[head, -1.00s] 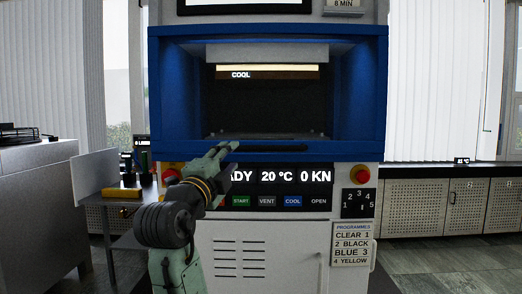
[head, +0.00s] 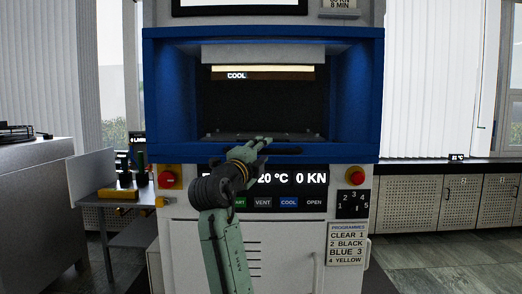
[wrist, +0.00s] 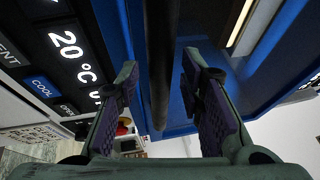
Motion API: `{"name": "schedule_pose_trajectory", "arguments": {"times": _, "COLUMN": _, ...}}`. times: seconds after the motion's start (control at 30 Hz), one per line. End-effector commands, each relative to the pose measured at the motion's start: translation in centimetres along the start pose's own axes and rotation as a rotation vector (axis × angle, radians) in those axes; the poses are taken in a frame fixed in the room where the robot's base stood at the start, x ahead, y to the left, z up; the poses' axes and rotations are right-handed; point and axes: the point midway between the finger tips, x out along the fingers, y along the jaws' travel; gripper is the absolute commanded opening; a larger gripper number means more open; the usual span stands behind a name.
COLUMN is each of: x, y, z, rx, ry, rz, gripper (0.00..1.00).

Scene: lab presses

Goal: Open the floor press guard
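The floor press guard (head: 363,100) is a blue frame around the dark press opening, with a dark horizontal handle bar (head: 288,151) along its lower edge. The guard is down across the front of the press. My gripper (head: 267,143) is at the handle bar, in front of the guard's lower edge, and covers part of it. In the wrist view the handle bar (wrist: 161,60) runs between my two spread fingers, with a gap visible on each side. My gripper is open. Whether the bar lies fully at fingertip depth is hard to tell.
A side table (head: 95,190) with small items stands left, and a grey cabinet (head: 30,200) further left. Floor at right is clear.

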Motion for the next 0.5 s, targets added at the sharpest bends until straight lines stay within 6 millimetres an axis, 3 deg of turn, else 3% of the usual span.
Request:
{"name": "schedule_pose_trajectory", "arguments": {"times": 0.23, "x": 0.04, "y": 0.02, "z": 0.02, "rx": 0.0, "ry": -0.001, "rz": 0.0, "gripper": 0.34}}
{"name": "schedule_pose_trajectory", "arguments": {"times": 0.5, "x": 0.02, "y": 0.01, "z": 0.01, "rx": 0.0, "ry": -0.001, "rz": 0.0, "gripper": 0.16}}
